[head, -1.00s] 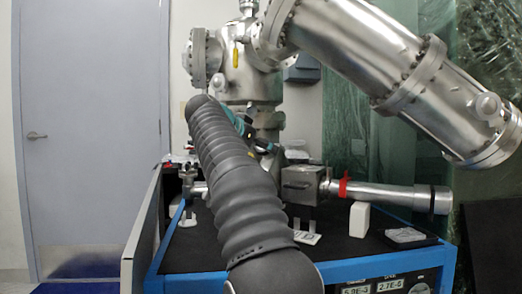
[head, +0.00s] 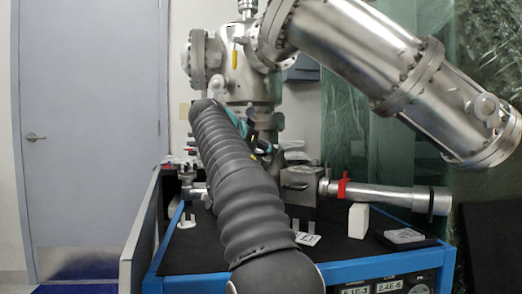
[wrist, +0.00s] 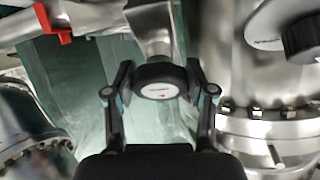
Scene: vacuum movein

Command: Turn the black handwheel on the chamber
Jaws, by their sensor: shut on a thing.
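The black handwheel (wrist: 158,81), a round knob with a pale centre label, sits on a metal stem in the middle of the wrist view. My gripper (wrist: 158,78) is shut on it, with one finger on each side of the rim. In the head view my dark ribbed arm sleeve hides the handwheel, and only part of my gripper (head: 252,138) shows beside the steel chamber (head: 250,75).
A second black knob (wrist: 302,33) and a bolted flange (wrist: 270,120) are close on the right in the wrist view. A large steel tube (head: 360,60) hangs upper right.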

